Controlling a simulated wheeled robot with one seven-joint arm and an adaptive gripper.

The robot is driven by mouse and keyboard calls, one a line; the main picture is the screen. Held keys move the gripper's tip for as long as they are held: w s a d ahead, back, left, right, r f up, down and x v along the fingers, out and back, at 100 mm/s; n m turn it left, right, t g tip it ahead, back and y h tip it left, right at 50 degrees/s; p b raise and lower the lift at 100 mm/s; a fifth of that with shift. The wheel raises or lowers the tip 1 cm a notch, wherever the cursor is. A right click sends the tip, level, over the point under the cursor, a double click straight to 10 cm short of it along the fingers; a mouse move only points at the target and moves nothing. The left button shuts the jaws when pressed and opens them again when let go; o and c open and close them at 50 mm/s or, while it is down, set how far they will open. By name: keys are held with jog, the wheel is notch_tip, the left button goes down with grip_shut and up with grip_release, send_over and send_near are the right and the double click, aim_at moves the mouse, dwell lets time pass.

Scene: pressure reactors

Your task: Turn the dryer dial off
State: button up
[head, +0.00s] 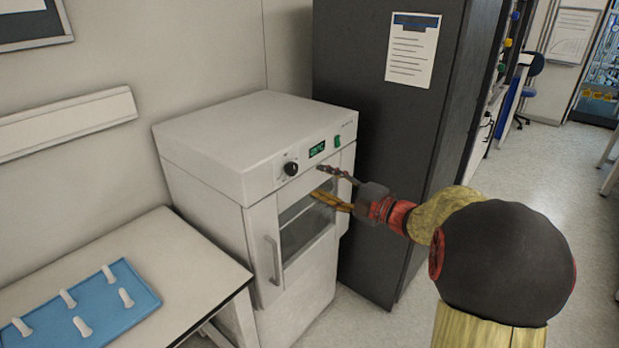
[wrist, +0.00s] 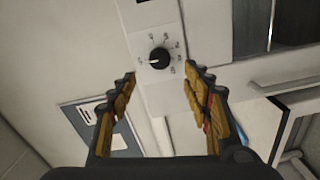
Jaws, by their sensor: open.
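The dryer (head: 224,140) is a white box-shaped cabinet with a glass window and a handle in its door. Its dial (head: 291,169) is a round black knob on the front panel, left of a green-lit display (head: 317,149). In the wrist view the dial (wrist: 159,58) has a white pointer mark and printed marks around it. My gripper (head: 322,183) is open and empty in front of the dryer, right of the dial and slightly lower in the head view. In the wrist view the dial lies between and beyond the fingertips (wrist: 160,76), apart from them.
A dark tall cabinet (head: 385,130) stands right of the dryer. A table (head: 190,250) at the left holds a blue mat (head: 108,312) with several small white pieces. A green switch (head: 337,141) sits right of the display. Floor is open at the right.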

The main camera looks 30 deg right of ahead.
jog(key=v, duration=0.2)
jog(key=shift+s+d, duration=0.1)
jog(key=shift+s, duration=0.15)
dwell(0.4)
